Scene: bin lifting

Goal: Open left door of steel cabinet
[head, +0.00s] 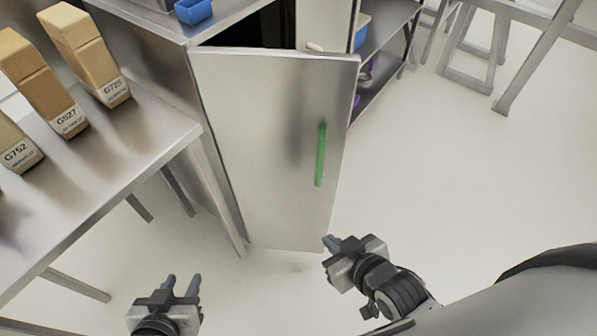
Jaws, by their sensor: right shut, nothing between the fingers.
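The steel cabinet (160,22) stands at the top centre. Its left door (265,150) is ajar, hinged on its left side and swung out toward me, with a dark gap behind its top edge. A green vertical handle (321,155) is on the door near its right edge. My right gripper (332,244) is shut and empty, below and right of the door's lower corner, apart from the handle. My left gripper (183,282) is open and empty at the bottom left, well away from the door. Most of the cabinet's inside is hidden by the door.
A steel table (110,150) on the left, close to the cabinet, holds several tan cartons (85,55). A blue bin (194,11) sits on the cabinet. A shelf rack (385,45) stands right of the cabinet.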

